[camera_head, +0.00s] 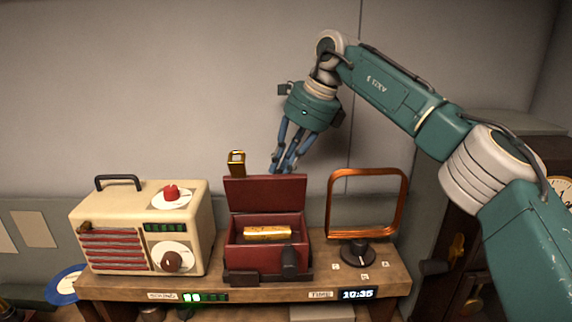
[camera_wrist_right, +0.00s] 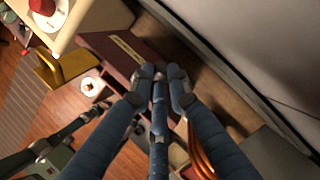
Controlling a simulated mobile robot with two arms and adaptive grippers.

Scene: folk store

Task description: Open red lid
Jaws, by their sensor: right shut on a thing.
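The dark red box (camera_head: 232,262) stands on the wooden shelf between the radio and the copper frame. Its red lid (camera_head: 250,193) is raised, standing roughly upright at the back of the box. A gold bar (camera_head: 267,232) lies inside the open box. My right gripper (camera_head: 280,170) reaches down from above, with its blue fingers at the lid's top edge. In the right wrist view the fingertips (camera_wrist_right: 160,76) are drawn together at the edge of the lid (camera_wrist_right: 112,48); the exact contact is partly hidden by the fingers. My left gripper is not seen.
A cream radio (camera_head: 118,205) stands left of the box. A copper square frame on a dark base (camera_head: 358,252) stands close on the right. A small gold piece (camera_head: 236,160) shows above the lid's left corner. The wall is close behind the shelf (camera_head: 250,285).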

